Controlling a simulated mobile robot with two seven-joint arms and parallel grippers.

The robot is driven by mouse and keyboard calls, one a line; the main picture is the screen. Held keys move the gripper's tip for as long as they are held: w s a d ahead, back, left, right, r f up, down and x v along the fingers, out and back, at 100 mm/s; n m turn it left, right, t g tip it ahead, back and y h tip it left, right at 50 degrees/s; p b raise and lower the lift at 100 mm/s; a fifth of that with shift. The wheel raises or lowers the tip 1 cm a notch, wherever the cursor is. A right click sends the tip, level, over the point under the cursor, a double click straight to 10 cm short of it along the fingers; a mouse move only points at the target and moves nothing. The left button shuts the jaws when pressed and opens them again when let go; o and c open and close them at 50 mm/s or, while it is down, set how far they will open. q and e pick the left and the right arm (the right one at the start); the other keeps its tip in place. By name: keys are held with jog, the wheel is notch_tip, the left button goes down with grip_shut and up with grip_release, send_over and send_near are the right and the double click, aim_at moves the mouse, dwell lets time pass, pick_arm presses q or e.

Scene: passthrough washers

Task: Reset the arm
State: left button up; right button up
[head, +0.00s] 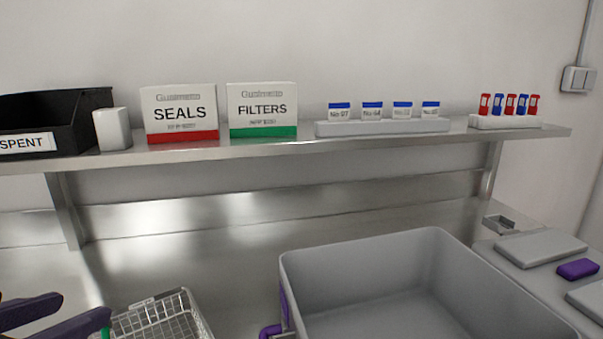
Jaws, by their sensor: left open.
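My left gripper (62,318) shows at the bottom left corner. Its dark purple fingers are apart and nothing shows between them. It sits just left of a wire basket (165,317), and a small green piece shows near its lower fingertip. Most of my left arm is outside the picture. My right gripper and right arm are not in view.
A grey tub (355,255) with a purple handle fills the lower right. A metal shelf (330,146) spans above, holding a black SPENT bin (85,108), SEALS box (180,112), FILTERS box (262,110) and racks of small items (383,127). Grey lids (540,247) lie right.

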pick_arm(q)
jog(key=s+d+f+g+h+p, duration=0.1)
jog(key=s+f+g, duration=0.25)
jog(key=s, duration=0.45)
jog(key=s+d+f+g+h+p, duration=0.1)
jog(key=s+f+g+p, duration=0.15)
jog(key=s+g, duration=0.45)
notch_tip(320, 180, up, 37)
jog(key=t+p, duration=0.2)
jog(key=p, duration=3.3)
jog(key=shift+s+a+f+p, duration=0.2)
jog(key=shift+s+a+p, duration=0.15)
jog(key=shift+p, duration=0.05)
